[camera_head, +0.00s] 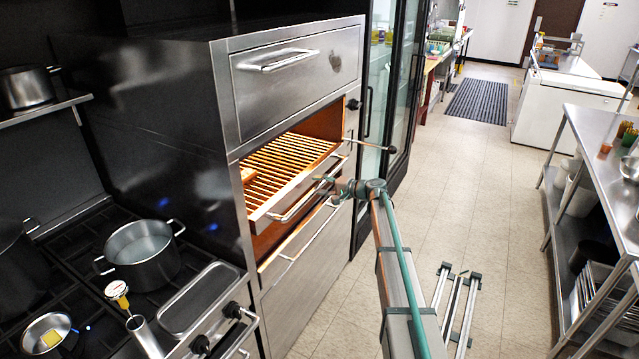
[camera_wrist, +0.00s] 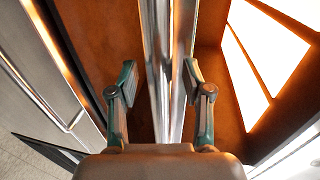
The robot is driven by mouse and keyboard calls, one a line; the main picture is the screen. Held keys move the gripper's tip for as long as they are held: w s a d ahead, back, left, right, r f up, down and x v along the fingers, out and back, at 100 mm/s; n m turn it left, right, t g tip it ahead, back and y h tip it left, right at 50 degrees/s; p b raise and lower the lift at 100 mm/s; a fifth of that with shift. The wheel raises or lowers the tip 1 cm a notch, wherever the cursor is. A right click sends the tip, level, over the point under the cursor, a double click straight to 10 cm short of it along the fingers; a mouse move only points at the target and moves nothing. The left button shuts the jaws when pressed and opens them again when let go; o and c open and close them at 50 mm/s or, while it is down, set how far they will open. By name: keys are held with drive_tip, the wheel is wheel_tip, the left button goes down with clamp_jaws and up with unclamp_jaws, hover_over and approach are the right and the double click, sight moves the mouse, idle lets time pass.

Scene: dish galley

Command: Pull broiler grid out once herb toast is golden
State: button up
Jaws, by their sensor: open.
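The broiler grid (camera_head: 285,165), with orange-lit bars, sits partly out of the broiler opening. Its metal front handle (camera_head: 300,203) faces the aisle. My gripper (camera_head: 328,184) is at the right part of this handle. In the wrist view my gripper (camera_wrist: 160,78) is open, with one finger on each side of a bright metal bar (camera_wrist: 161,60), apparently the grid's front or handle. Gaps show between the fingers and the bar. A small tan patch (camera_head: 247,174) shows at the grid's left end; I cannot tell if it is the herb toast. No toast is clearly seen.
The steel broiler cabinet (camera_head: 290,75) has a closed drawer above the opening and a lower front with a handle (camera_head: 308,232). A stove with a pot (camera_head: 141,255) stands at the left.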

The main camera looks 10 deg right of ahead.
drive_tip(key=shift+w+a+f, duration=0.1)
drive_tip(key=shift+w+a, duration=0.05)
drive_tip(key=shift+a, duration=0.1)
clamp_jaws()
idle(0.3)
